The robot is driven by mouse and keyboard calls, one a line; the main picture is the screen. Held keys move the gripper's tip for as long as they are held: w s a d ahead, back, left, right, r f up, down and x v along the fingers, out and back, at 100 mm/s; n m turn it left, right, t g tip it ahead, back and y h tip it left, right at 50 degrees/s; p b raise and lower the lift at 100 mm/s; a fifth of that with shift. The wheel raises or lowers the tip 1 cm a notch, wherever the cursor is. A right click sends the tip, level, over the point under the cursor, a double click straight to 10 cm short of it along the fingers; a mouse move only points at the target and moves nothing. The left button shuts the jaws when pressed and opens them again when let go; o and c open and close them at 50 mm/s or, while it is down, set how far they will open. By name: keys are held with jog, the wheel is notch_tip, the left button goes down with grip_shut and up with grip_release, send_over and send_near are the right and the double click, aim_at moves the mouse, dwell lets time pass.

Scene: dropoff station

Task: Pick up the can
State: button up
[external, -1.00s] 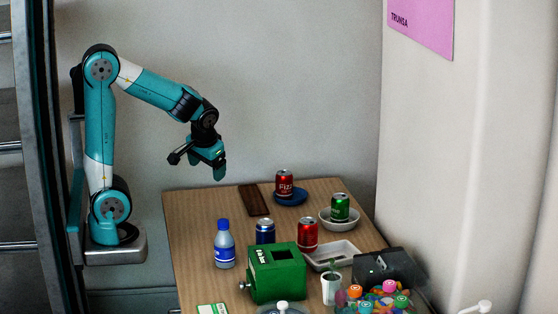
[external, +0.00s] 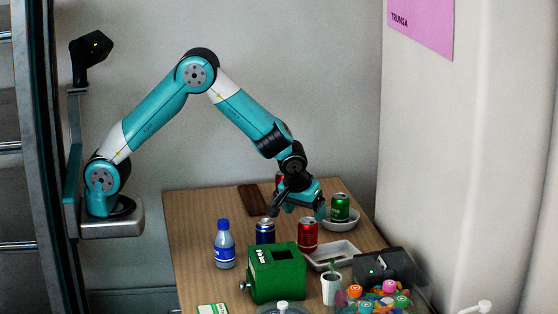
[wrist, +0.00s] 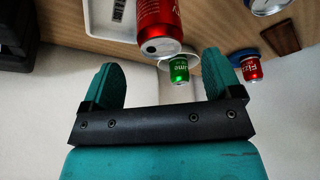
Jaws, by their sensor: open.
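Several cans stand on the table. A red can (external: 308,236) stands on the wood just below my gripper (external: 297,211). In the wrist view this red can (wrist: 158,22) is large and lies ahead of the gap between the fingers, apart from them. A blue can (external: 265,232) stands to its left. A green can (external: 340,207) stands in a white bowl (external: 330,224). Another red can (external: 279,180) at the back is mostly hidden by my gripper; the wrist view shows it (wrist: 251,69) on a blue dish. My gripper is open and empty, its fingers apart.
A blue-capped bottle (external: 224,246), a green box (external: 277,273) and a white tray (external: 345,247) stand around the near cans. A small potted plant (external: 331,289) and a dark bin (external: 385,266) are at the front right. A brown board (external: 253,200) lies at the back.

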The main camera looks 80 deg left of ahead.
aim_at(307, 221)
jog(key=x, duration=0.7)
jog(key=shift+f+p, duration=0.25)
jog(key=shift+p, duration=0.1)
jog(key=c, duration=1.1)
jog(key=shift+r, duration=0.1)
notch_tip(307, 221, up, 18)
jog(key=w+d+m+t+h, duration=0.1)
jog(key=w+d+m+h, duration=0.2)
jog(key=w+m, duration=0.45)
jog(key=shift+m, duration=0.75)
jog(key=shift+s+d+f+p, duration=0.1)
jog(key=shift+s+f+p, duration=0.15)
jog(key=shift+f, duration=3.1)
jog(key=shift+s+d+f+p, duration=0.1)
jog(key=shift+s+f+p, duration=0.1)
jog(key=shift+f, duration=3.15)
jog(key=shift+s+f+p, duration=0.25)
jog(key=shift+f, duration=3.1)
